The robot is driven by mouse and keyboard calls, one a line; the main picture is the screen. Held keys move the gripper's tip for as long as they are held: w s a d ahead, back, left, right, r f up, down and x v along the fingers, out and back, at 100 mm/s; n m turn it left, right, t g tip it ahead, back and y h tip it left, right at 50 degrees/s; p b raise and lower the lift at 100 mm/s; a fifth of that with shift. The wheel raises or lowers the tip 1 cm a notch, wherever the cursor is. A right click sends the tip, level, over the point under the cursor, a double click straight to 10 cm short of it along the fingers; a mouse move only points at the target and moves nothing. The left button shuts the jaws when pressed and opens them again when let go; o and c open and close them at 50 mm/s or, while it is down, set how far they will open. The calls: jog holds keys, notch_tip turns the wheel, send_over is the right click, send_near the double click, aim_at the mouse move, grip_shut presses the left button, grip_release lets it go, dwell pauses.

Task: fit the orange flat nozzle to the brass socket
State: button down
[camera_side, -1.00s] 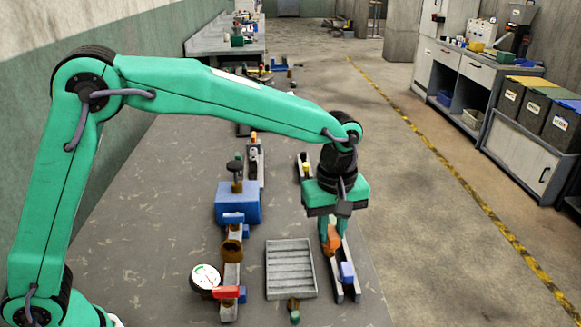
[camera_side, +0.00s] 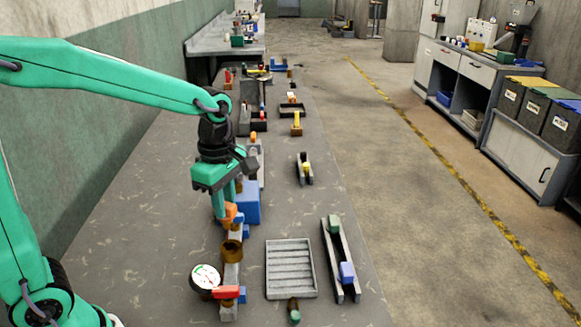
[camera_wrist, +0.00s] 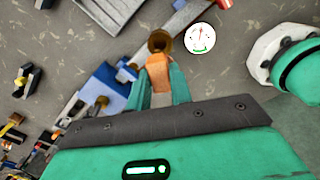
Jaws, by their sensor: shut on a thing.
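My gripper (camera_side: 225,206) is shut on the orange flat nozzle (camera_side: 231,215), which shows between the two green fingers in the wrist view (camera_wrist: 130,76). The brass socket (camera_side: 232,250) sits on the grey rail just in front of and below the nozzle in the side view. In the wrist view the socket's round mouth (camera_wrist: 159,42) lies just beyond the nozzle's tip. The nozzle looks slightly apart from the socket, but the exact gap is hard to tell. A blue block (camera_side: 250,203) stands close behind my gripper and is partly hidden by it.
A white dial gauge (camera_side: 205,278) and a red handle (camera_side: 226,292) stand near the socket. A grey slatted tray (camera_side: 290,268) lies to the right. Beyond it is a two-rail rack (camera_side: 345,262) with a green and a blue piece. The bench left of the gauge is clear.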

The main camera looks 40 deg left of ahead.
aim_at(227, 219)
jog(key=shift+f, duration=0.2)
jog(key=shift+f, duration=2.2)
jog(key=shift+f, duration=1.9)
dwell(1.4)
jog(key=c, duration=1.2)
grip_release()
jog(key=shift+o, duration=0.2)
jog(key=shift+r, duration=0.1)
notch_tip(227, 219, up, 6)
jog(key=shift+r, duration=0.8)
jog(key=shift+s+r, duration=0.1)
